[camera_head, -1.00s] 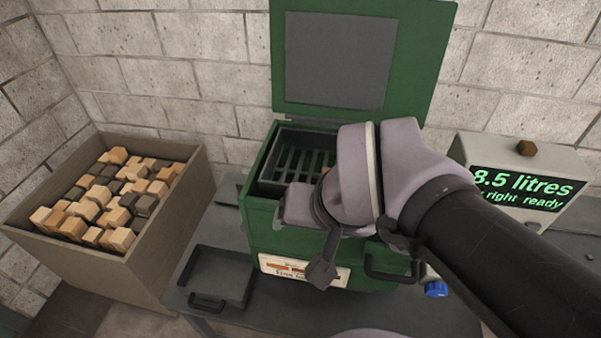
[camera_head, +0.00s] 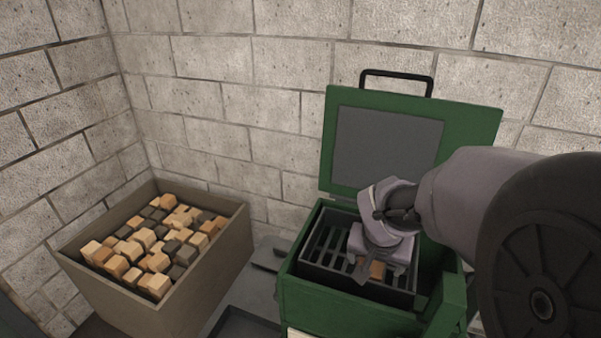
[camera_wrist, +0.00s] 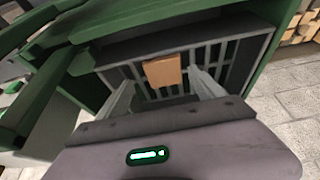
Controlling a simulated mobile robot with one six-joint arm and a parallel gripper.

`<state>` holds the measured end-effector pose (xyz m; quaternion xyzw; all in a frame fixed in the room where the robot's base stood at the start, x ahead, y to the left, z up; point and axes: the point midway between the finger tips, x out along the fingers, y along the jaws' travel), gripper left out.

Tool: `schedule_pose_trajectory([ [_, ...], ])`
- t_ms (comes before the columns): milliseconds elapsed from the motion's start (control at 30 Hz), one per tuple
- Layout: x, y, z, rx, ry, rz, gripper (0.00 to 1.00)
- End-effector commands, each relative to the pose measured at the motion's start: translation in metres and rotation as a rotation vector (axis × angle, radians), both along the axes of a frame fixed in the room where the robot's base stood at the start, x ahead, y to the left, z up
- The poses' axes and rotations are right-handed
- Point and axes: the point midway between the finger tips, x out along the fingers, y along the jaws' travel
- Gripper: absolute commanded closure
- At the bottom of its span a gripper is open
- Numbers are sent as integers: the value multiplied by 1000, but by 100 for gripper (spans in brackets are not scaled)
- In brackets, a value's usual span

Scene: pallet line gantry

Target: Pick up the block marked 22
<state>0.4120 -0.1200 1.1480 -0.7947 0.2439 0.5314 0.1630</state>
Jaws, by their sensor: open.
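A plain-looking tan wooden block (camera_wrist: 163,71) lies on the dark slatted grate (camera_wrist: 216,62) inside the open green box in the wrist view. It also shows in the head view (camera_head: 377,270), partly covered by my gripper. No number can be read on it. My gripper (camera_wrist: 160,84) is open, its two fingers apart, one to each side of the block, and they do not appear to touch it. In the head view my gripper (camera_head: 380,262) reaches down into the green box (camera_head: 345,318).
The green box's lid (camera_head: 412,144) stands open against the brick wall. A brown bin (camera_head: 215,268) full of light and dark wooden blocks stands at the left. A dark tray (camera_head: 245,325) lies between bin and box. The box walls closely surround my gripper.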

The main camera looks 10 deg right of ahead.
Motion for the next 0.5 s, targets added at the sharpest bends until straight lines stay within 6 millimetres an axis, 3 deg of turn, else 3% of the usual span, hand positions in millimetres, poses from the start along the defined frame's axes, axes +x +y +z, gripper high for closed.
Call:
schedule_pose_trajectory([
  [233, 14, -1, -44, 1, 3, 0, 22],
  [500, 18, -4, -52, 0, 0, 0, 22],
])
